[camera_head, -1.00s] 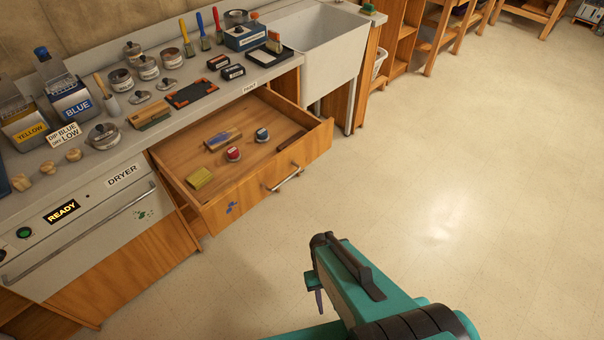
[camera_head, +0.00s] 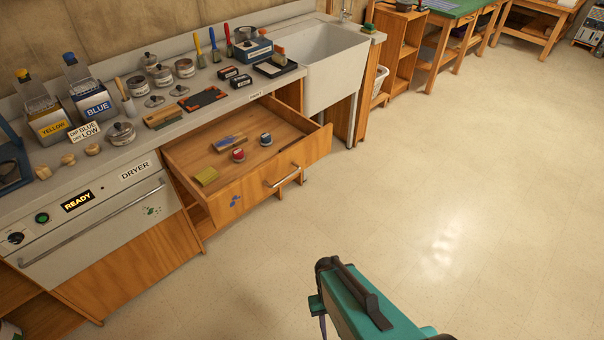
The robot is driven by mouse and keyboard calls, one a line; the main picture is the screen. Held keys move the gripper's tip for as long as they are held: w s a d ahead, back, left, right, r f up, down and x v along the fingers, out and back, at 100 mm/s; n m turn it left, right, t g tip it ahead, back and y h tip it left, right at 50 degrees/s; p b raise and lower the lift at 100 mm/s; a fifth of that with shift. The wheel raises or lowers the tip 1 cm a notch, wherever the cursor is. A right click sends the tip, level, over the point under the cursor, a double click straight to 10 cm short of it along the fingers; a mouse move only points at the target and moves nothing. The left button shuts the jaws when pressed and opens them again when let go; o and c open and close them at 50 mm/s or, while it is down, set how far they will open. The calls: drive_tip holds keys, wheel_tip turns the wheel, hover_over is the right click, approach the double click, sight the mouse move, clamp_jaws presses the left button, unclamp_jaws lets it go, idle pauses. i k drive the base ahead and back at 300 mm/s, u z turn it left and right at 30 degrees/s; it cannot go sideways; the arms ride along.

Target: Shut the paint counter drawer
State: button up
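The paint counter drawer (camera_head: 240,168) stands pulled out from under the counter, below the PAINT label (camera_head: 256,95). Its wooden front has a metal bar handle (camera_head: 283,177) and blue paint smudges at its left end. Inside lie a yellow block (camera_head: 206,176), a brush-like item (camera_head: 229,143), a red-labelled tin (camera_head: 238,155) and a blue-labelled tin (camera_head: 266,139). My teal arm reaches in from the bottom edge. My gripper (camera_head: 322,318) is at its far end, over the floor in front of the drawer and apart from the handle. Its fingers cannot be made out clearly.
The dryer (camera_head: 95,215) with a lit READY sign is left of the drawer. A white sink (camera_head: 345,75) is to the right. Paint containers, tins and brushes crowd the counter top (camera_head: 130,150). The floor (camera_head: 450,200) in front and right is clear.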

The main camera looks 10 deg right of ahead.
sight(263, 170)
drive_tip(key=k, duration=0.25)
drive_tip(key=u, duration=0.15)
drive_tip(key=i, duration=0.9)
drive_tip(key=u, duration=3.85)
drive_tip(key=i, duration=0.1)
drive_tip(key=z, duration=2.65)
